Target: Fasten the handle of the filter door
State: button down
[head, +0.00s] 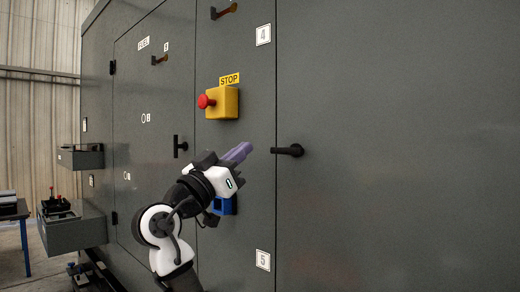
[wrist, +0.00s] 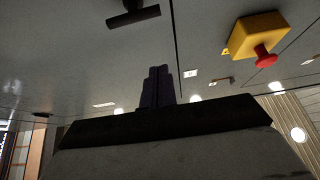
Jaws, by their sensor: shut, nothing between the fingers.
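A black lever handle (head: 288,150) lies level on the large grey door panel (head: 400,150) at the right in the head view, by its left seam. No filter label is readable, so I cannot tell by name whether this is the filter door. My gripper (head: 239,152), with purple fingers, is left of the handle and apart from it in the picture. Its fingers are shut and empty. In the wrist view the shut fingers (wrist: 158,86) stand mid-frame, and a black handle (wrist: 133,16) shows at the top, apart from them.
A yellow stop box (head: 222,103) with a red button is above my gripper; it also shows in the wrist view (wrist: 258,36). A blue box (head: 223,205) is partly behind my arm. A fuel door (head: 150,110) with a black handle (head: 180,146) is at left. Grey trays (head: 72,232) jut out farther left.

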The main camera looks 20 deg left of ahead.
aim_at(290, 151)
jog(key=p+x, duration=0.3)
jog(key=x, duration=0.7)
notch_tip(290, 151, down, 4)
jog(key=shift+w+d, duration=0.1)
jog(key=shift+w, duration=0.1)
